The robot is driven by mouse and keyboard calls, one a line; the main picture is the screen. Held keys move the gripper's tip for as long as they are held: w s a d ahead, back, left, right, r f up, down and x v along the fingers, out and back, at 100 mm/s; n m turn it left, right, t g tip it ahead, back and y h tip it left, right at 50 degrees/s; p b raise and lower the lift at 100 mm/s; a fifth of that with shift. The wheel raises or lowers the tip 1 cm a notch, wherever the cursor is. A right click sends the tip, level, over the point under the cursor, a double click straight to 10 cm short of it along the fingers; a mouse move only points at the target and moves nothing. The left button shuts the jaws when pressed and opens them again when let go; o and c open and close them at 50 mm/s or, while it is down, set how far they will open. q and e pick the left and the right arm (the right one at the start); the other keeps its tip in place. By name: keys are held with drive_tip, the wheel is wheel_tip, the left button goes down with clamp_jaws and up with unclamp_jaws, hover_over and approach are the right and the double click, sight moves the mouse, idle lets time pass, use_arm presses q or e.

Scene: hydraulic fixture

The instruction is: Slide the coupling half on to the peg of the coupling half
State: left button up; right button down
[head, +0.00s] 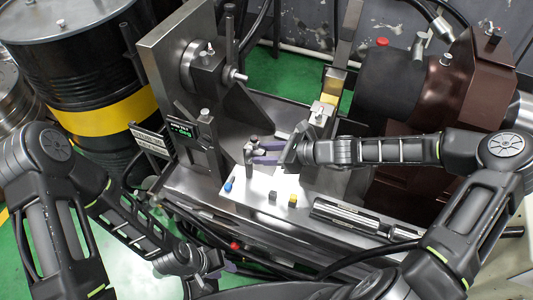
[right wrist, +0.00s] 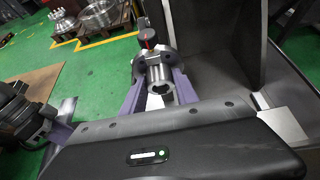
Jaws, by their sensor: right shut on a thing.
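My right gripper (head: 266,152) has purple fingers and is shut on a loose metal coupling half (head: 251,157). In the right wrist view, the right gripper (right wrist: 158,76) holds this coupling half (right wrist: 160,80) between its fingers; its hollow bore faces the camera and a red-marked knob stands beyond it. The other coupling half (head: 205,68) is mounted on the upright steel plate, with its peg (head: 239,75) pointing right. The held half is below the peg and apart from it. My left gripper (head: 222,269) is low at the front; its finger gap is unclear.
An upright steel plate (head: 160,65) stands behind the gauge box (head: 187,132). A pale panel (head: 262,190) with coloured knobs lies below the held part. A dark motor-like unit (head: 405,85) fills the right. A black drum (head: 75,60) stands at the left.

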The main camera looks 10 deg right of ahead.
drive_tip(key=shift+a, duration=0.1)
idle(0.7)
drive_tip(key=c, duration=0.9)
unclamp_jaws()
drive_tip(key=shift+o, duration=0.2)
drive_tip(key=s+d, duration=0.7)
drive_tip(key=d, duration=0.4)
drive_tip(key=shift+r, duration=0.3)
